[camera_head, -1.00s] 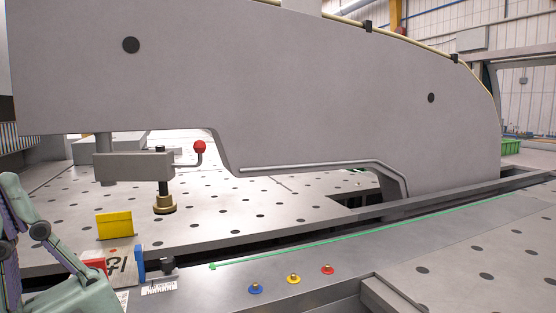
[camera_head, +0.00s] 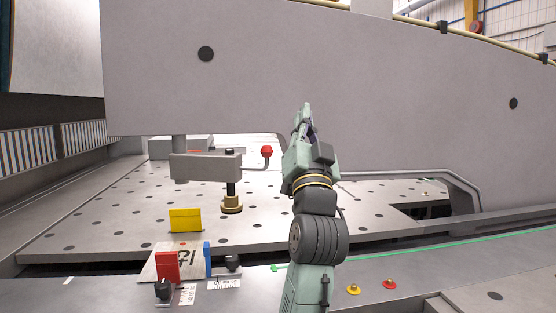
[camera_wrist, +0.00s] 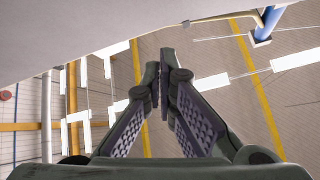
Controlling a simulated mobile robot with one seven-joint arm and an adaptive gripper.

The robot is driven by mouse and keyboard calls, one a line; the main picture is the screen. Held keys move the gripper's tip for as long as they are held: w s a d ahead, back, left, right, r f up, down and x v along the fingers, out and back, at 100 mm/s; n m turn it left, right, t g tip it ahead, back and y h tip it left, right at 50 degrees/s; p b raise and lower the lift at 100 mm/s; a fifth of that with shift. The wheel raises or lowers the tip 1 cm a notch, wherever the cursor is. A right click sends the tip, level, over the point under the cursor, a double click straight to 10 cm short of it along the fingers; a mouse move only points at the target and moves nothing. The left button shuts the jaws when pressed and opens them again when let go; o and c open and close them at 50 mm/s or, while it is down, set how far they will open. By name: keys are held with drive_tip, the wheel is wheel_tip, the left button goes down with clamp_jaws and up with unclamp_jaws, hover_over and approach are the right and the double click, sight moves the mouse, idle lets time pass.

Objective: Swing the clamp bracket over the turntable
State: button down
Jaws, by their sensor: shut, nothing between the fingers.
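The clamp bracket (camera_head: 205,167) is a grey horizontal arm hanging from a post under the large grey machine frame. A dark spindle with a brass foot (camera_head: 231,203) hangs at its right end, over the perforated table. A thin crank lever with a red knob (camera_head: 266,151) sticks out to its right. No separate turntable can be made out. My gripper (camera_head: 306,108) points upward in front of the grey frame, right of the red knob and apart from it in the picture. Its fingers also show in the wrist view (camera_wrist: 160,85), close together and empty.
The grey frame (camera_head: 330,75) fills the space above the bracket. A yellow block (camera_head: 185,220), a red block (camera_head: 167,267) and a blue block (camera_head: 207,259) stand near the table's front edge. Yellow (camera_head: 354,289) and red (camera_head: 389,284) buttons lie on the front ledge.

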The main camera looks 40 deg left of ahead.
drive_tip(key=w+f+m+g+h+p, duration=0.1)
drive_tip(key=w+f+m+g+h, duration=0.15)
drive_tip(key=w, duration=0.55)
drive_tip(key=w+f+m+g+h, duration=0.1)
drive_tip(key=w+f+m+g, duration=0.15)
drive_tip(key=w, duration=0.45)
drive_tip(key=a+f+m+g+y+p, duration=0.1)
drive_tip(key=a+f+g+y, duration=0.2)
drive_tip(key=a+f+g, duration=0.5)
drive_tip(key=a, duration=0.3)
drive_tip(key=shift+w+f+m+g, duration=0.2)
drive_tip(key=shift+m+g, duration=0.1)
drive_tip(key=shift+g, duration=0.1)
drive_tip(key=shift+a+r, duration=0.1)
